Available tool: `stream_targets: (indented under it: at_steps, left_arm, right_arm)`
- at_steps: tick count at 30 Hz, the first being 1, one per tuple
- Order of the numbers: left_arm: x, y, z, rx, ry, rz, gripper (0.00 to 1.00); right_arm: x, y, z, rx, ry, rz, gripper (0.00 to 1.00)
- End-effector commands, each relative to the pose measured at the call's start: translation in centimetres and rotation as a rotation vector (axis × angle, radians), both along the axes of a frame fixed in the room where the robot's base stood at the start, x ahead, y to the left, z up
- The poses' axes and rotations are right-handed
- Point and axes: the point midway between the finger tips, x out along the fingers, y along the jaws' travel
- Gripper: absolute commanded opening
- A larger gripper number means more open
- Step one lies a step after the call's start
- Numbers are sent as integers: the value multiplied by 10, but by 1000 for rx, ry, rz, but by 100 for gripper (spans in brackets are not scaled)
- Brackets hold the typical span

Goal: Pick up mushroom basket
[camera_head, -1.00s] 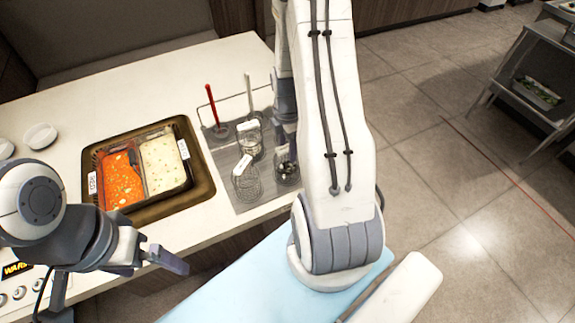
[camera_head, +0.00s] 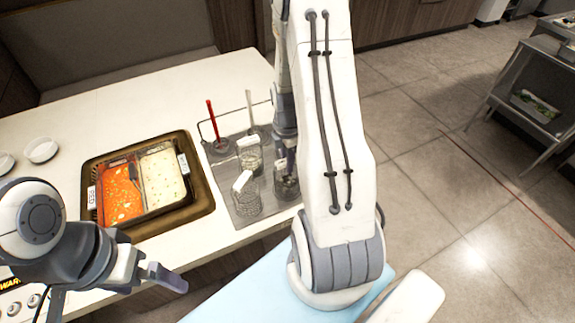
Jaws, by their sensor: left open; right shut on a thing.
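The mushroom basket (camera_head: 287,187) is a small wire basket with dark contents, at the right side of the metal tray (camera_head: 220,160) on the counter. My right gripper (camera_head: 287,163) points down right above it and is shut on its upper part, seemingly the handle. My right arm and gripper hide much of the handle and the basket's right side. I cannot tell whether the basket is clear of the tray. My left gripper (camera_head: 166,277) is open and empty, in front of the counter's near edge.
Two other wire baskets with white handles (camera_head: 247,202) (camera_head: 250,158) stand close to the left. Red and white utensils (camera_head: 211,117) stand behind them. A pan of orange and cream sauces (camera_head: 122,199) sits on a brown tray (camera_head: 200,203). White bowls (camera_head: 40,150) are at left.

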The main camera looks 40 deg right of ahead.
Motion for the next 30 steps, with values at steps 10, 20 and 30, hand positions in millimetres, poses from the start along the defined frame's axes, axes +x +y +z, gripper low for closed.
stream_targets:
  at_steps: [10, 20, 30]
  left_arm:
    - [0, 0, -4, 0, 0, 0, 100]
    - [0, 0, -9, 0, 0, 0, 100]
    - [0, 0, -16, 0, 0, 0, 100]
  right_arm:
    - [1, 0, 28, -2, -3, 0, 0]
    - [-22, -13, 47, -1, -2, -4, 0]
    - [-73, -42, 82, -3, -2, -8, 0]
